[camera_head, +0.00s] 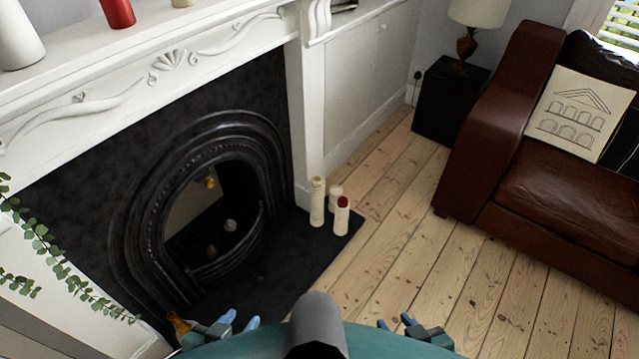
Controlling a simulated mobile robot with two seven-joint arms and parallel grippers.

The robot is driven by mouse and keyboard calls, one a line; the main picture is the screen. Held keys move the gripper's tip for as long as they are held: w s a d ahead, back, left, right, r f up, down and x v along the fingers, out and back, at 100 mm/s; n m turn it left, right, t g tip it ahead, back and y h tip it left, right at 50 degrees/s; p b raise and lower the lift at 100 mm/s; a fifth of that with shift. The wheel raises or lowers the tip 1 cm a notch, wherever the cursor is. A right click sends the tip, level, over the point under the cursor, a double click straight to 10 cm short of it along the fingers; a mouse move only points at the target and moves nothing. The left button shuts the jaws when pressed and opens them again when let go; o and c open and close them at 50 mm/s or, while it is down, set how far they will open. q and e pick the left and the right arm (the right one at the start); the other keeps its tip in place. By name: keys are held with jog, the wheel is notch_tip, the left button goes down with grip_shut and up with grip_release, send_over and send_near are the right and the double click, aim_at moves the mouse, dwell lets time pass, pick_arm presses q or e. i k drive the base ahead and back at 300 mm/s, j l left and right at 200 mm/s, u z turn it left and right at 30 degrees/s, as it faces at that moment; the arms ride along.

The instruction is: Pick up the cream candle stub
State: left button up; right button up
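A short cream candle stub (183,3) stands on the white mantelpiece at the top edge of the view, cut off by the frame, right of a red candle (118,12). My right gripper (395,322) is also low, fingertips apart and empty. Both are far from the candles.
The black fireplace (205,215) is at left, with a leafy plant (62,265) beside it. A brown leather sofa (560,190) and a black side table (449,103) with a lamp are at right. Bare floorboards (440,265) lie open between.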

aim_at(317, 182)
jog(key=i+l, duration=0.2)
jog(key=l, duration=0.2)
jog(key=i+l, duration=0.45)
jog(key=l, duration=0.3)
jog(key=i+l+u, duration=0.1)
jog(key=l, duration=0.25)
jog(key=i, duration=1.25)
